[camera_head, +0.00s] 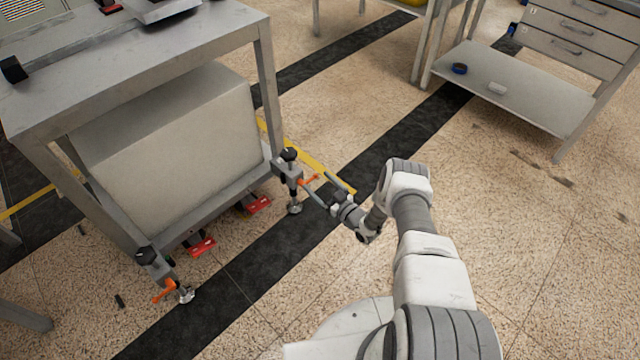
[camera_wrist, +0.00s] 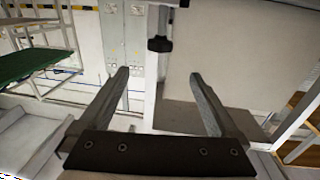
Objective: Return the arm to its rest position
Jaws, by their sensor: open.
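My gripper (camera_head: 324,192) is at the end of my white and grey arm, in the middle of the head view. It is beside the near right leg of the metal bench, close to a black knob and an orange lever. I cannot tell how small the gap to the leg is. In the wrist view my gripper (camera_wrist: 160,100) shows two fingers spread wide apart. Nothing is between them.
The metal bench (camera_head: 150,68) with a large pale block (camera_head: 175,135) under it stands at the left. A drawer bench with a lower shelf (camera_head: 520,95) stands at the back right. Open speckled floor (camera_head: 540,240) lies to the right of my arm.

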